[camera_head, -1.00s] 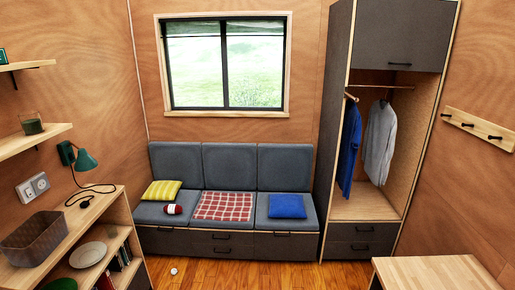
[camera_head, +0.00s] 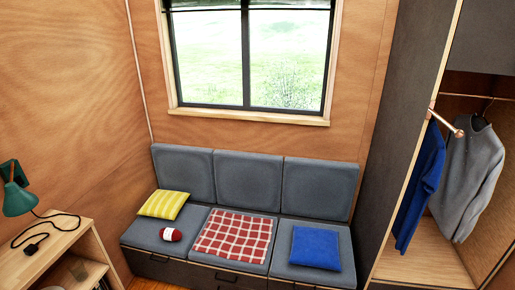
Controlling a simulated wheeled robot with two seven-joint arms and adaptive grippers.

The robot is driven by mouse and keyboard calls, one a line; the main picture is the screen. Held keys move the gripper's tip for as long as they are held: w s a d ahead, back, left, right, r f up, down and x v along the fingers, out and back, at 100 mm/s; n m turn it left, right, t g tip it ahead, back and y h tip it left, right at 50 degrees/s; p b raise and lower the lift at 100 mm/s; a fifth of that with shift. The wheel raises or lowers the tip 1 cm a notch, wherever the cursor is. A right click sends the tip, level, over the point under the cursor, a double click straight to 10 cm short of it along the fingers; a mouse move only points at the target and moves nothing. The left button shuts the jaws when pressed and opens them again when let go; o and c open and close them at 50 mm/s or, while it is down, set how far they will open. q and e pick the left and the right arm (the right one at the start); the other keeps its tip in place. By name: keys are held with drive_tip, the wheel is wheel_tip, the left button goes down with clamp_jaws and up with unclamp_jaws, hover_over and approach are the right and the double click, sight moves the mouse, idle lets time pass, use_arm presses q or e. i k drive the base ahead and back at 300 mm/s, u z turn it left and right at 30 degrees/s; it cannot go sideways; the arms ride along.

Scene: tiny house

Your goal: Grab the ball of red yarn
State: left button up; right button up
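The ball of red yarn (camera_head: 171,234) lies on the left seat cushion of the grey sofa (camera_head: 248,181). Neither of my grippers shows in the head view.
A wooden shelf unit (camera_head: 50,250) with a green lamp (camera_head: 17,195) above it stands at the left. An open wardrobe (camera_head: 425,262) with hanging clothes stands at the right. A blue pillow (camera_head: 316,248) lies on the right cushion. A little wooden floor shows at the lower left.

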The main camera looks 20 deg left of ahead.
sight(170, 234)
drive_tip(key=i, duration=1.8)
drive_tip(key=u, duration=2.85)
